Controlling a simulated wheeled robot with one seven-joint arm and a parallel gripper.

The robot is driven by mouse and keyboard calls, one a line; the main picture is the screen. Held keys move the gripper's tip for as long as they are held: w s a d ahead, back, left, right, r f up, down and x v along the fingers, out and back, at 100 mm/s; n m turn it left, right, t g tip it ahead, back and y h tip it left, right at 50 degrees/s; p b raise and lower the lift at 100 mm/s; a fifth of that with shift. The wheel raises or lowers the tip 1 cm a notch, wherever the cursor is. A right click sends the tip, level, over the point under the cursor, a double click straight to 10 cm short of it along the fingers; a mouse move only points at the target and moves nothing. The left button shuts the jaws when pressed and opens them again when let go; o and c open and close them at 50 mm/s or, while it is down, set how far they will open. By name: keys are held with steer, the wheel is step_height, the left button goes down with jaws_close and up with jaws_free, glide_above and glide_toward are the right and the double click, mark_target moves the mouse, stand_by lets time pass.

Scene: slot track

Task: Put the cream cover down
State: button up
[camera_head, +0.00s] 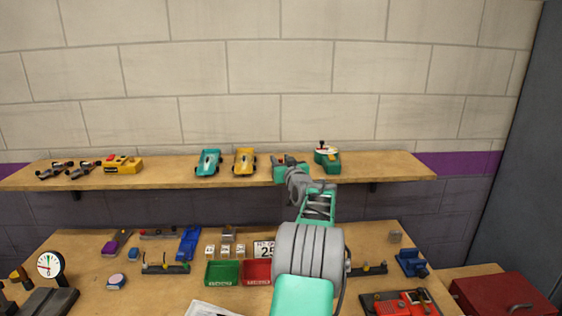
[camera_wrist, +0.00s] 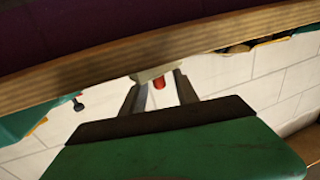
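My gripper (camera_wrist: 160,80) is up at the wooden shelf, in its right half in the head view. In the wrist view, a cream piece (camera_wrist: 150,74), which I take to be the cream cover, sits between the fingertips. The fingers reach its two sides, and they look shut on it. A red cylinder (camera_wrist: 160,84) shows against it. The cover lies close to the shelf edge in that view; I cannot tell whether it touches the shelf. In the head view my arm hides most of it.
The shelf (camera_head: 400,168) holds a yellow car (camera_head: 245,162) and teal car (camera_head: 208,162) left of my gripper, and a green controller (camera_head: 328,160) close on its right. Below, the bench (camera_head: 80,262) carries a green tray (camera_head: 222,274), a red tray (camera_head: 257,272) and several small parts.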

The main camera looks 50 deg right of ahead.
steer(key=shift+r, duration=0.1)
steer(key=b+v, duration=0.4)
steer(key=v, duration=0.8)
steer(key=w+a+f+n+g+y, duration=0.1)
steer(key=w+a+f+y, duration=0.25)
steer(key=a, duration=0.65)
steer(key=w+a+f+n+g+y, duration=0.15)
steer(key=w+a, duration=0.25)
steer(key=a, duration=0.6)
steer(key=w+a+f+n+g+y, duration=0.1)
steer(key=w+a+f+n+y, duration=0.2)
steer(key=a, duration=0.8)
steer(key=s+a+f+g+y, duration=0.1)
steer(key=s+a+f+g, duration=0.2)
steer(key=a, duration=0.5)
steer(key=s+a+f+g+y, duration=0.1)
steer(key=s+a+f, duration=0.3)
steer(key=a, duration=0.4)
steer(key=s+a+f+n+g, duration=0.1)
steer(key=s+a+f+g, duration=0.1)
steer(key=s+a, duration=0.2)
steer(key=s+a+f+g, duration=0.2)
steer(key=s+a+f, duration=0.1)
steer(key=s, duration=0.6)
steer(key=shift+a+f+n, duration=0.3)
steer(key=shift+a+n, duration=0.05)
steer(key=shift+a, duration=0.45)
